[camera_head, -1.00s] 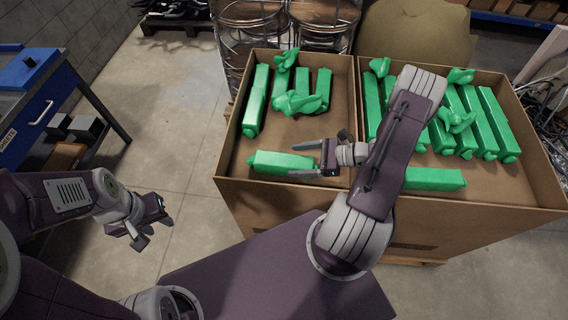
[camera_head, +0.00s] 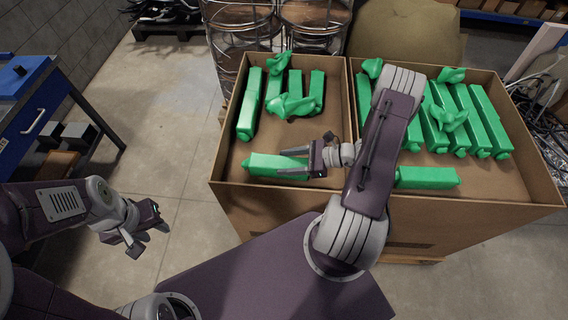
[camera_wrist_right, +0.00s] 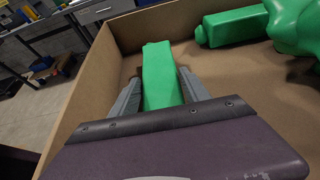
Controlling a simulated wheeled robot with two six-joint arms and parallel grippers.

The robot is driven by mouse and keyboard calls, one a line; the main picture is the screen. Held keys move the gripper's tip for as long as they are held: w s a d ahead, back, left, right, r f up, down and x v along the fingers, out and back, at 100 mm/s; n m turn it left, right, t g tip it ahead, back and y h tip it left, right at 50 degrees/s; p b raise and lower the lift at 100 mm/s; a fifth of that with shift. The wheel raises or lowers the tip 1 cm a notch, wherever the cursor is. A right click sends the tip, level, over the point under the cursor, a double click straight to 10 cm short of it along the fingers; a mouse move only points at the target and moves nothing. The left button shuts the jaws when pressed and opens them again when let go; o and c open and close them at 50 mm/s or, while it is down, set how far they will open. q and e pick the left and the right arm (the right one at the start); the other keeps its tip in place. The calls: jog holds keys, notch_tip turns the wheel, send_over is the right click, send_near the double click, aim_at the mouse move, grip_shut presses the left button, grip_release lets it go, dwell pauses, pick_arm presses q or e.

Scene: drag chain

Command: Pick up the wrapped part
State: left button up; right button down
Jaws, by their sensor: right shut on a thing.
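Several green wrapped parts lie in a cardboard box with two compartments. One wrapped part (camera_head: 262,165) lies near the front wall of the left compartment. My right gripper (camera_head: 296,161) reaches into that compartment and is shut on this part, with one finger on each long side. In the right wrist view the held wrapped part (camera_wrist_right: 160,75) shows lengthwise between the fingers, and its near end is hidden behind the gripper body. I cannot tell whether it touches the box floor. My left gripper (camera_head: 146,240) hangs outside the box at the left, empty, with its fingers apart.
The cardboard box (camera_head: 285,196) has a divider between its compartments. A blue workbench (camera_head: 30,105) stands at the far left. The floor between is clear.

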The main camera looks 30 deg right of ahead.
aim_at(287, 162)
notch_tip(287, 162, up, 10)
jog(key=p, duration=0.1)
jog(key=shift+f, duration=0.15)
